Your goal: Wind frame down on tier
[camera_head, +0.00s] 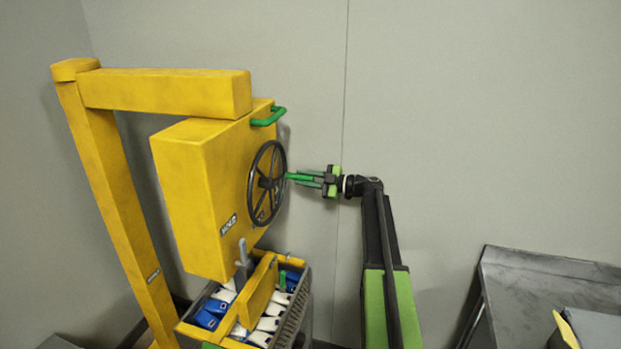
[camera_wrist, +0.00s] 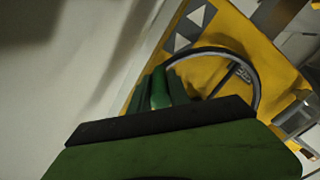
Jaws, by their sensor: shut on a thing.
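A black spoked handwheel (camera_head: 266,184) is mounted on the front of the yellow box (camera_head: 190,190); its rim also shows in the wrist view (camera_wrist: 256,88). My gripper (camera_head: 298,178) is at the wheel's right rim, shut on the wheel's green handle (camera_wrist: 160,90), which shows between the fingers in the wrist view. A yellow frame (camera_head: 258,293) is below the box, over a tier of white and blue packs (camera_head: 268,325) in a grey crate (camera_head: 296,312). I cannot tell whether the frame touches the packs.
A yellow post (camera_head: 112,170) and beam (camera_head: 165,92) carry the box. A green bar handle (camera_head: 268,117) is on the box's top edge. A grey lever (camera_head: 241,254) stands above the frame. A dark metal table (camera_head: 540,285) is at the right. The wall behind is bare.

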